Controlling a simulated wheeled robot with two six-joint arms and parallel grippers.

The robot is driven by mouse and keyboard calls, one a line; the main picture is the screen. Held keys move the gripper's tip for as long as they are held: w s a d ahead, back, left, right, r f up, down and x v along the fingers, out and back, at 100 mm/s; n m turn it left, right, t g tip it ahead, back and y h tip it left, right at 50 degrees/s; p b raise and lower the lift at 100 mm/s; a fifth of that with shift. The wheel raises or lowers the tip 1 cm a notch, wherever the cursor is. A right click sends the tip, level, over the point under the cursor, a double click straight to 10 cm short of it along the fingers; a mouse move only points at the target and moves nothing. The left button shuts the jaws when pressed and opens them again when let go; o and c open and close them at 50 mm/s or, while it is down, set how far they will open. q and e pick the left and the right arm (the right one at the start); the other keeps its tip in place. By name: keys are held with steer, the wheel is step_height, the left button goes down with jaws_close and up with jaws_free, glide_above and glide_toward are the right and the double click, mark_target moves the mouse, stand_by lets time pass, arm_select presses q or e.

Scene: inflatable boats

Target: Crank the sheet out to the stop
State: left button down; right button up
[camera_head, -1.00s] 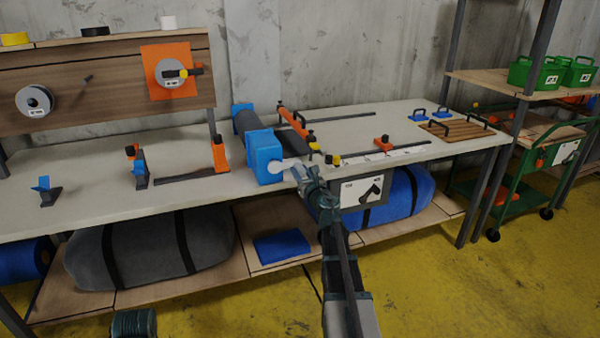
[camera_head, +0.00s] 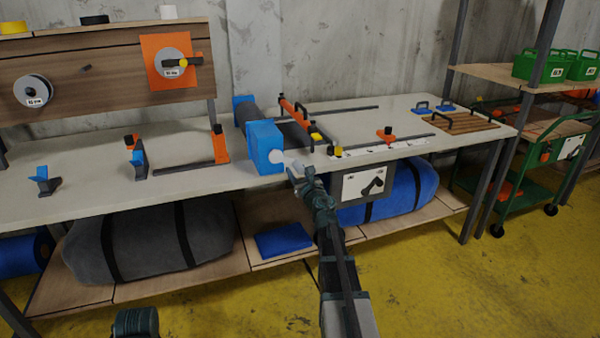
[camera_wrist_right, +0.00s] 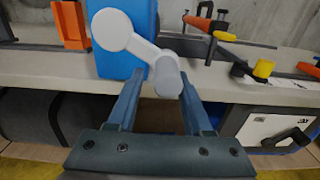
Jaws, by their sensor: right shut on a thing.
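The roller stand (camera_head: 265,147) has blue end blocks and a dark roll, on the workbench. Its pale crank (camera_head: 277,157) is on the near block; in the right wrist view the crank (camera_wrist_right: 113,30) reaches down right to its handle (camera_wrist_right: 167,77). My right gripper (camera_head: 296,173) is shut on the handle, which sits between its fingers (camera_wrist_right: 161,88). A dark strip of sheet (camera_head: 290,132) shows between the roll and the orange clamp bar (camera_head: 299,118). A red-orange stop (camera_head: 386,135) stands farther right on the rail.
A white scale (camera_head: 365,149) runs along the bench's front edge. A white panel with a black lever (camera_head: 365,186) hangs below it. Orange and blue brackets stand on the left of the bench.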

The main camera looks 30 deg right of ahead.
steer(key=o, duration=0.4)
steer(key=shift+w+a+f+b, duration=0.2)
steer(key=shift+a+f+b, duration=0.3)
steer(key=shift+a, duration=0.25)
steer(key=shift+w+a+f+b, duration=0.2)
steer(key=shift+a+f+b, duration=0.25)
steer(key=shift+a, duration=0.3)
steer(key=o, duration=0.8)
steer(key=shift+a+r, duration=0.1)
steer(key=v, duration=0.9)
steer(key=shift+s+d, duration=0.15)
steer(key=shift+d, duration=0.2)
